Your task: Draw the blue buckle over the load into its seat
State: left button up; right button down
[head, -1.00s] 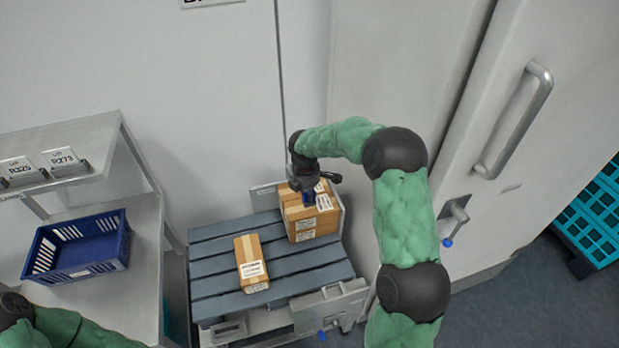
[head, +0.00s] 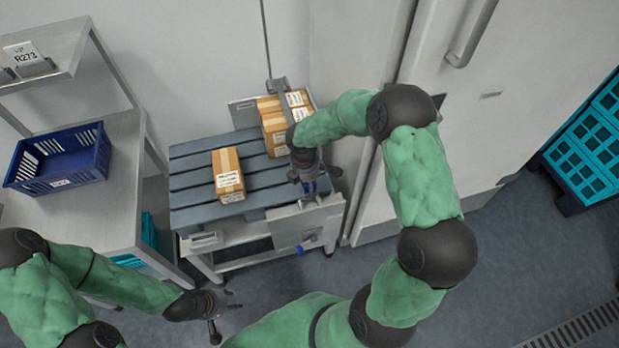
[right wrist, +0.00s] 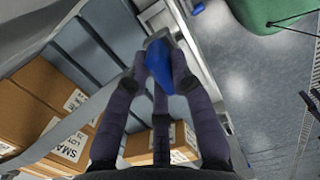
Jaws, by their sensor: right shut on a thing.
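My right gripper (head: 312,190) is shut on the blue buckle (right wrist: 158,76), which shows between its fingers in the right wrist view. It is over the front right corner of the slatted platform, above a grey metal plate (head: 290,226) with a small blue part (head: 299,250) under it. The stacked cartons (head: 272,106) stand at the platform's back right. A grey strap (right wrist: 62,130) crosses beside cartons in the right wrist view. Whether the plate holds the seat I cannot tell. My left gripper (head: 226,312) is open and empty, low in front of the platform.
A single carton (head: 228,170) lies on the slatted platform (head: 190,165), left of the stack. A blue crate (head: 60,183) sits on the metal shelf unit at left. A white door stands at right, with teal crates (head: 585,150) beyond. Floor in front is clear.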

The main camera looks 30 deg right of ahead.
jog(key=shift+f+b, duration=2.05)
jog(key=shift+f, duration=0.35)
jog(key=shift+f+b, duration=1)
jog(key=shift+f, duration=0.8)
jog(key=shift+f, duration=0.1)
jog(key=c, duration=1)
grip_release()
jog(key=r, duration=0.8)
jog(key=a+r, duration=0.1)
jog(key=r, duration=0.3)
jog(key=shift+w+a, duration=0.1)
jog(key=shift+w, duration=0.1)
